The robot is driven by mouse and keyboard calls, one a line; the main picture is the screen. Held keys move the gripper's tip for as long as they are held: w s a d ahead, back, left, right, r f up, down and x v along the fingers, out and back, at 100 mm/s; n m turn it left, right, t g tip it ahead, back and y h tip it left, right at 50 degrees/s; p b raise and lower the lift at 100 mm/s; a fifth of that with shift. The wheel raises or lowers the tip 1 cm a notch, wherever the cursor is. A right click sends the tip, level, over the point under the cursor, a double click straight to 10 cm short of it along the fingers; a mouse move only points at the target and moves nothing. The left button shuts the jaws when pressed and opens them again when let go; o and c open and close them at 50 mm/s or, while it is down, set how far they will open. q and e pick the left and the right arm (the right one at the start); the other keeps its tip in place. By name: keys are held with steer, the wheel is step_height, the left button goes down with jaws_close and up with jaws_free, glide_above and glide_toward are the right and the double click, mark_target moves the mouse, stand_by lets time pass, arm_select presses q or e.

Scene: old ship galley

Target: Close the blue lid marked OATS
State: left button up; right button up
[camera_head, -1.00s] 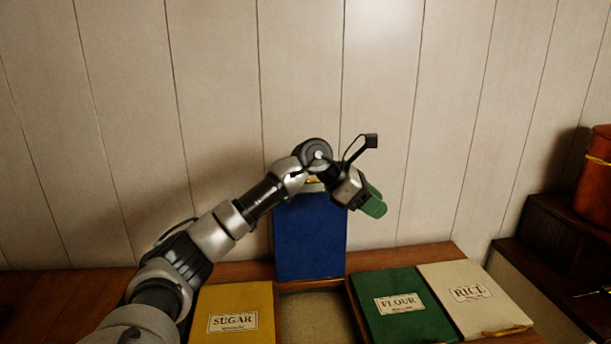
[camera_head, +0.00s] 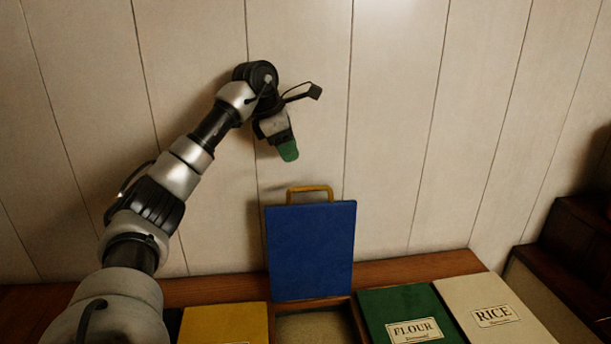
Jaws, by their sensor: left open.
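The blue lid (camera_head: 311,252) stands upright, open, at the back of its compartment. Its brass-coloured handle (camera_head: 310,191) is at the top edge. No OATS marking shows on the face turned to me. The open compartment (camera_head: 312,326) below it holds a pale grainy fill. My left gripper (camera_head: 289,152) is above the lid and a little to its left, in front of the wall, with green fingertips pointing down. It is open and apart from the handle. My right gripper is not in view.
The yellow lid (camera_head: 226,322) left of the compartment lies shut. The green FLOUR lid (camera_head: 405,312) and the cream RICE lid (camera_head: 490,308) lie shut to the right. A panelled wall (camera_head: 400,130) rises close behind. Dark wooden steps (camera_head: 575,245) stand at the right.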

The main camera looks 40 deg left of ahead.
mark_target(306, 187)
arm_select(q)
steer(key=x, duration=0.3)
steer(key=p+x, duration=0.1)
steer(key=x, duration=0.2)
steer(key=p+x, duration=0.1)
steer(key=x, duration=0.2)
steer(key=shift+s+d, duration=0.2)
steer(key=shift+d, duration=0.15)
steer(key=shift+w+f, duration=0.1)
steer(key=shift+f, duration=0.15)
steer(key=shift+d+f, duration=0.15)
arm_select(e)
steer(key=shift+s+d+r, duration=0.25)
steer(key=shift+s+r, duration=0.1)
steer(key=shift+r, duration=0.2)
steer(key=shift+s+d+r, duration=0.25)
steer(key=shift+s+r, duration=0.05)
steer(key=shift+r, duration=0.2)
arm_select(q)
steer(key=c, duration=0.7)
jaws_close()
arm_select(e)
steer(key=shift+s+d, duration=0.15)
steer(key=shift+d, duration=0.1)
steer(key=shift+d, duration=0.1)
